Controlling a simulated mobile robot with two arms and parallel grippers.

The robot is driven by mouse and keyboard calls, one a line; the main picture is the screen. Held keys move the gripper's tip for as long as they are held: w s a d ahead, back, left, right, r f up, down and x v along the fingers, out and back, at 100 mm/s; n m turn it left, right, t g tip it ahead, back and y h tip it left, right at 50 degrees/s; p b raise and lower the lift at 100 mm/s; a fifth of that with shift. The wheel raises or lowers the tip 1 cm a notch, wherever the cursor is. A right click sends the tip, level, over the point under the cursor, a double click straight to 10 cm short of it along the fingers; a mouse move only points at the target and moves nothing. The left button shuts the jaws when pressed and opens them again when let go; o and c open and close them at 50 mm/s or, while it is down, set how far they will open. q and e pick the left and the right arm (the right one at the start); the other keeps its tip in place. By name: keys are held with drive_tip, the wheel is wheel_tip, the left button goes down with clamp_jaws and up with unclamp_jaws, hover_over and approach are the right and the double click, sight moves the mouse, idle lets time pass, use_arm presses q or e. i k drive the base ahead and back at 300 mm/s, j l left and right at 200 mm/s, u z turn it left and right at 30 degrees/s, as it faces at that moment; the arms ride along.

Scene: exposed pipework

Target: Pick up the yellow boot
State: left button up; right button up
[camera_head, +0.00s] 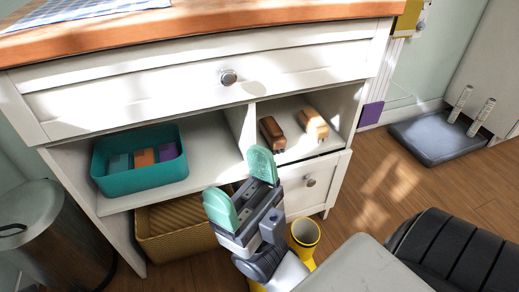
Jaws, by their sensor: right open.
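The yellow boot (304,236) stands on the wooden floor in front of the white cabinet, at the lower middle of the view. Its round open top faces up, and its lower part is partly hidden by my right arm. More yellow shows at the left of my wrist; I cannot tell whether it is the same boot. My right gripper (241,186) is open and empty, with two green-padded fingers. In the picture it is above and left of the boot, in front of the cabinet, and apart from the boot's rim. My left gripper is not in view.
The white cabinet (190,88) has a teal bin (140,184) and two brown, loaf-like objects (313,124) on its shelves. A woven basket (170,243) sits below. A metal trash can (50,235) stands left. Clear floor (400,190) lies right, before a dark tray (440,138).

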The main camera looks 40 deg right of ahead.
sight(305, 235)
drive_tip(key=z, duration=1.75)
drive_tip(key=j+z, duration=0.1)
drive_tip(key=j, duration=0.75)
